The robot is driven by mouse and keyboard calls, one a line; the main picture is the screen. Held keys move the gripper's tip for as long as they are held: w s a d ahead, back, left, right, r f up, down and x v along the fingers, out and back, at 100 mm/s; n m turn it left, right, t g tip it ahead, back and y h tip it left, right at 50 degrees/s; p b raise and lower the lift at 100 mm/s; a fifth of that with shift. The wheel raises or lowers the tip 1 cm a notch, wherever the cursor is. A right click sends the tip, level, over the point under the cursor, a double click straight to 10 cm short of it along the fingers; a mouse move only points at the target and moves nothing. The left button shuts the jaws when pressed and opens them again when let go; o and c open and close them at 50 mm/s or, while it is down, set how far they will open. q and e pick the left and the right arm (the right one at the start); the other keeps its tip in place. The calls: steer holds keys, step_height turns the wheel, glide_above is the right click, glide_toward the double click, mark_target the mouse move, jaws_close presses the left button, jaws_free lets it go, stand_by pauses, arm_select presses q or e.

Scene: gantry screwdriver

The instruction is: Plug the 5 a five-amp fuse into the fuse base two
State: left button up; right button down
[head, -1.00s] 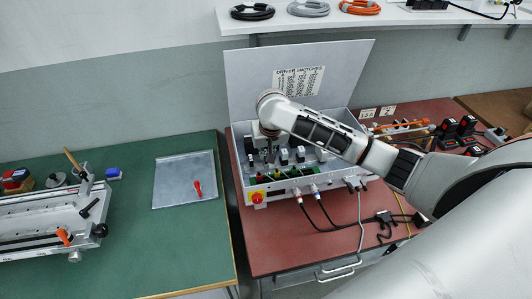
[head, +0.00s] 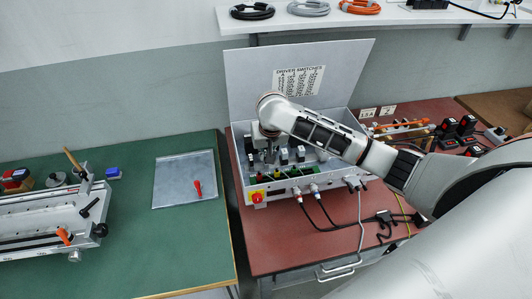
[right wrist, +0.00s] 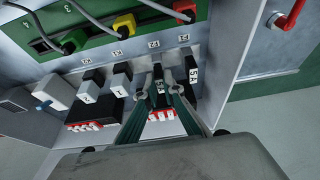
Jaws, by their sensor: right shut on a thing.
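My right gripper (head: 268,152) reaches down into the open grey control box (head: 300,196). In the right wrist view its fingers (right wrist: 161,86) are shut on a small dark fuse (right wrist: 160,88) with a pale label that is hard to read. The fuse sits between the fingertips in the row of modules under the small labels; I cannot tell whether it is seated in a base. A dark block marked 5 A (right wrist: 193,75) stands just right of the fingers. My left gripper is not in view.
Green terminals with red, yellow and green plugs (right wrist: 124,25) line one box wall. Dark units with red-and-white switches (right wrist: 85,125) sit near the fingers. Cables (head: 330,222) hang from the box front. A green bench (head: 140,235) stands left.

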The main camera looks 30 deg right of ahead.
steer(key=shift+f, duration=0.4)
stand_by(0.3)
steer(key=c, duration=2.1)
jaws_free()
steer(key=shift+v, duration=2.75)
